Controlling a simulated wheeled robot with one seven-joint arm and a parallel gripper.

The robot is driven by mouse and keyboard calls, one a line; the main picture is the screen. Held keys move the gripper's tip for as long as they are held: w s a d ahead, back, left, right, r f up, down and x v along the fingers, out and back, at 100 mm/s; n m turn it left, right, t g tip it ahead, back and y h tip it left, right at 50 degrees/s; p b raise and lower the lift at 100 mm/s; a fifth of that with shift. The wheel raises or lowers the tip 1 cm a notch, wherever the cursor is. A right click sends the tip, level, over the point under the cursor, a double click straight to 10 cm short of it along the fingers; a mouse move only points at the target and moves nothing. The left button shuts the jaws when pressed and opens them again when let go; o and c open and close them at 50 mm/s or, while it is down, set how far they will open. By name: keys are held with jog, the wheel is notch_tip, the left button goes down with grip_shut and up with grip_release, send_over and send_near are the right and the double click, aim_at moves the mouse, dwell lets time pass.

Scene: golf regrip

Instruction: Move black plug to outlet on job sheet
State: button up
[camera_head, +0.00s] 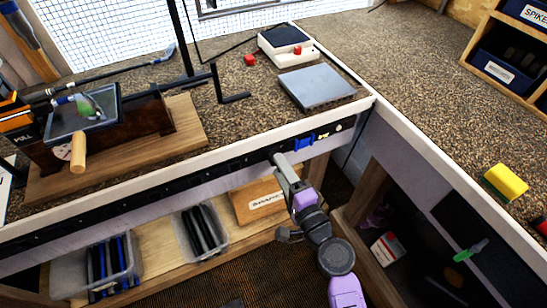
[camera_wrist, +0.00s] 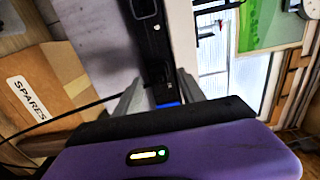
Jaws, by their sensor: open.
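A long black outlet strip (camera_head: 150,208) runs along the bench's front edge; it also shows upright in the wrist view (camera_wrist: 153,50). A blue piece (camera_head: 304,143) sits on the strip, and a blue piece (camera_wrist: 167,101) shows between my fingers in the wrist view. My gripper (camera_head: 278,160) is at the strip, left of the blue piece in the head view. In the wrist view my gripper (camera_wrist: 160,88) is open, its fingers either side of the strip. I cannot make out the black plug for certain, nor read a job sheet.
A clamp stand (camera_head: 110,135) with a golf club stands on the bench at left. A grey plate (camera_head: 315,87) lies behind the strip. Clear bins (camera_head: 205,232) and a cardboard SPARES box (camera_head: 262,198) are on the shelf below. A dark cable (camera_wrist: 65,117) crosses at left in the wrist view.

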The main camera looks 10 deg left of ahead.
jog(key=shift+x, duration=1.45)
jog(key=shift+b, duration=0.35)
jog(key=shift+c, duration=0.5)
grip_shut()
dwell(0.8)
jog(key=shift+s, duration=0.15)
jog(key=shift+v, duration=2.9)
jog(key=shift+d, duration=0.1)
